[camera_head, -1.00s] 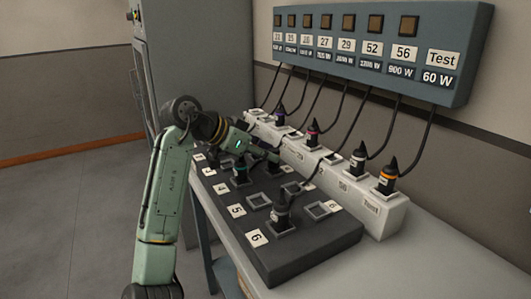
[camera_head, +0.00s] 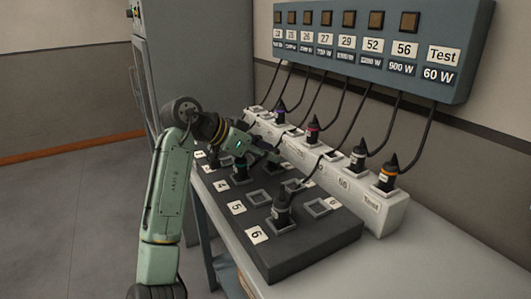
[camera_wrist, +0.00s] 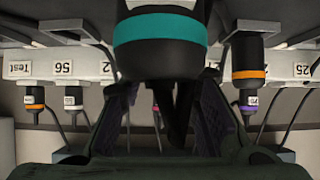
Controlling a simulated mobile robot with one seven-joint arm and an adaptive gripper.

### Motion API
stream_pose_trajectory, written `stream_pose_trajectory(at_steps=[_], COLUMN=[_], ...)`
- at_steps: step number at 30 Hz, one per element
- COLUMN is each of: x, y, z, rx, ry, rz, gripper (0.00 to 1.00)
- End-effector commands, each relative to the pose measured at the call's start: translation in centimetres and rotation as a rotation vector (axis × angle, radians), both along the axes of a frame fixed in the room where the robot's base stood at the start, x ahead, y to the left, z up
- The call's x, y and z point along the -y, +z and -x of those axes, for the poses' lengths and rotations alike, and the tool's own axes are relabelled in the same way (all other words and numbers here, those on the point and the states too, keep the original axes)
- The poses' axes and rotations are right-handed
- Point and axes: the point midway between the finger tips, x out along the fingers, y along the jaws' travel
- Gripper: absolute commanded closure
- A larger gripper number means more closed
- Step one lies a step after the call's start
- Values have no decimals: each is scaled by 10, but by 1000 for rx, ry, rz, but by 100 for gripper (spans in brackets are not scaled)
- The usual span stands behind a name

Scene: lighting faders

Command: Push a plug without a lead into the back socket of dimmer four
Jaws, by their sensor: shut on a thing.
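My gripper (camera_wrist: 165,115) is shut on a black plug with a teal band (camera_wrist: 160,35), one finger on each side. No lead shows on this plug. In the head view the plug (camera_head: 239,172) is small and dark below my gripper (camera_head: 246,158), over the near-row area by the dimmer label 4 (camera_head: 221,186). The dark dimmer box (camera_head: 300,252) has a near row and a back row of square sockets. The back socket of dimmer four (camera_head: 292,185) is small and partly hard to make out. Whether the held plug touches the box is unclear.
A dark plug (camera_head: 282,212) stands in the dimmer box beyond label 6. Behind the box runs a white socket strip (camera_head: 378,218) with several banded plugs on hanging leads. An orange-banded plug (camera_wrist: 249,55) is close on the right in the wrist view.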

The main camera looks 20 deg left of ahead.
Motion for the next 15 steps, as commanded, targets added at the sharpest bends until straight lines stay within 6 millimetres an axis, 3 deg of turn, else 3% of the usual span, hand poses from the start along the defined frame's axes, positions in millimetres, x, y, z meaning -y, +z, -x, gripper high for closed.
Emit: stream_pose_trajectory(at_steps=[3,4,15], x=[0,0,0], y=[0,0,0], z=[0,0,0], rx=[0,0,0], ry=[0,0,0], rz=[0,0,0], gripper=[100,70,47])
